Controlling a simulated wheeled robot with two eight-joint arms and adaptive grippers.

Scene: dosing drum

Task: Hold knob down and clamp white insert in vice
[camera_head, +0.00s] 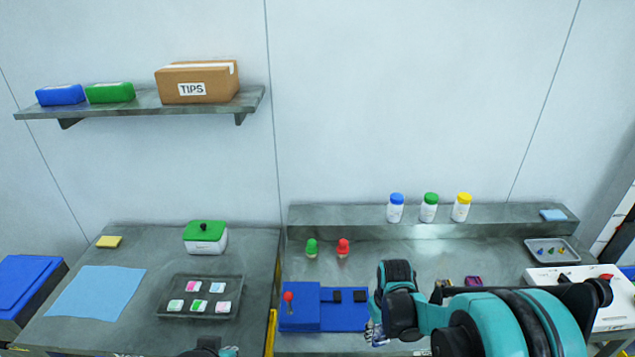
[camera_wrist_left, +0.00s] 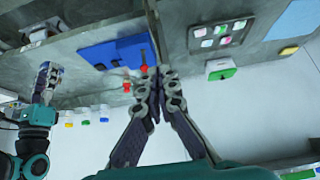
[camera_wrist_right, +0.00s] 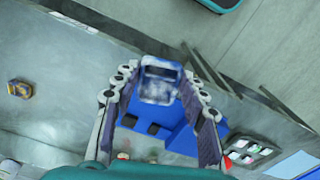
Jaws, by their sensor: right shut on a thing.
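The blue vice (camera_head: 318,317) stands at the front left of the right bench, with two dark jaw blocks and a red-knobbed lever (camera_head: 288,297) at its left end. It also shows in the right wrist view (camera_wrist_right: 183,138). My right gripper (camera_head: 374,335) is beside the vice's right end. In the right wrist view its fingers are shut on a blurred white-and-blue piece (camera_wrist_right: 160,78), perhaps the white insert; its details are unclear. My left gripper (camera_wrist_left: 155,75) has its fingertips together, seemingly empty, and is mostly outside the head view at the bottom edge.
Green (camera_head: 311,248) and red (camera_head: 343,248) topped pieces stand behind the vice. Several capped bottles line the rear ledge. A white device (camera_head: 612,312) and small tray (camera_head: 552,250) are right. The left table holds a tray (camera_head: 172,312) and green-lidded box (camera_head: 205,239).

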